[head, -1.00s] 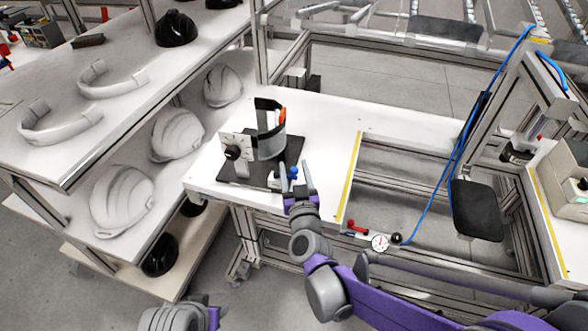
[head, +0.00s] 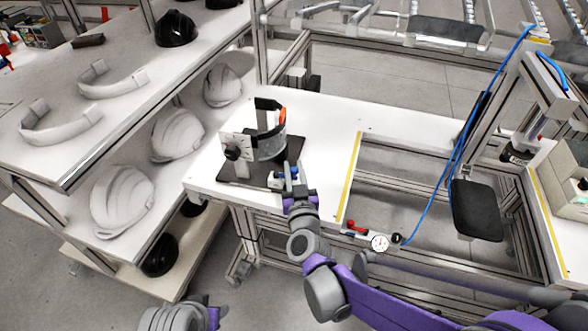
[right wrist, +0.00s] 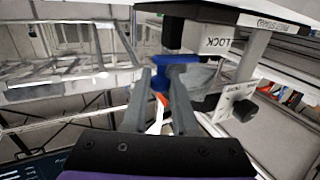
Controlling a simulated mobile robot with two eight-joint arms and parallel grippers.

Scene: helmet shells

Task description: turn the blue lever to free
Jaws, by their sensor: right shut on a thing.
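The blue lever (head: 294,171) sits at the front right of a small fixture with a dark base plate (head: 240,172) on the white bench. My right gripper (head: 289,168) is shut on the lever. The fingers partly hide the lever. Only a grey and purple part of my left arm shows at the bottom left of the head view; its gripper fingers are out of view.
Shelves with white helmet shells (head: 122,200) stand at left. The white bench (head: 335,115) is bare behind the fixture.

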